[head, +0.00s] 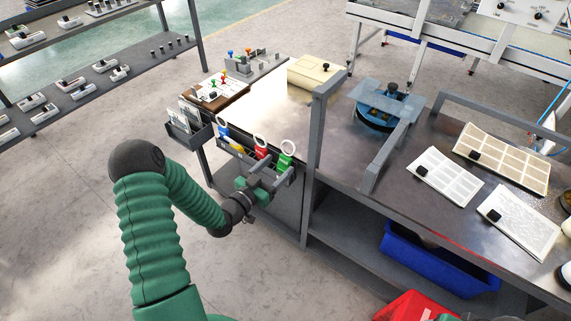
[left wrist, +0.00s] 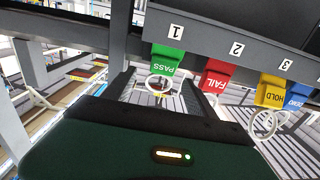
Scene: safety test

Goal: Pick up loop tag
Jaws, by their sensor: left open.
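Several loop tags hang in a row from a dark rack on the bench's left end. The green PASS tag (head: 285,161) is nearest my left gripper (head: 271,177); the red FAIL tag (head: 261,153) is beside it. In the left wrist view, the green PASS tag (left wrist: 168,60) hangs under number 1, the red FAIL tag (left wrist: 217,75) under 2 and the yellow HOLD tag (left wrist: 270,92) under 3. A blue DEMO tag (left wrist: 297,97) is at the right edge. My left gripper is open; the PASS tag's white ring (left wrist: 159,88) appears between its fingers. Contact cannot be told.
A grey upright post (head: 318,130) stands right of the tags. The bench top (head: 345,165) holds a blue fixture (head: 378,117) and white sheets (head: 450,175). A blue bin (head: 440,265) sits on the shelf below. Open floor lies left.

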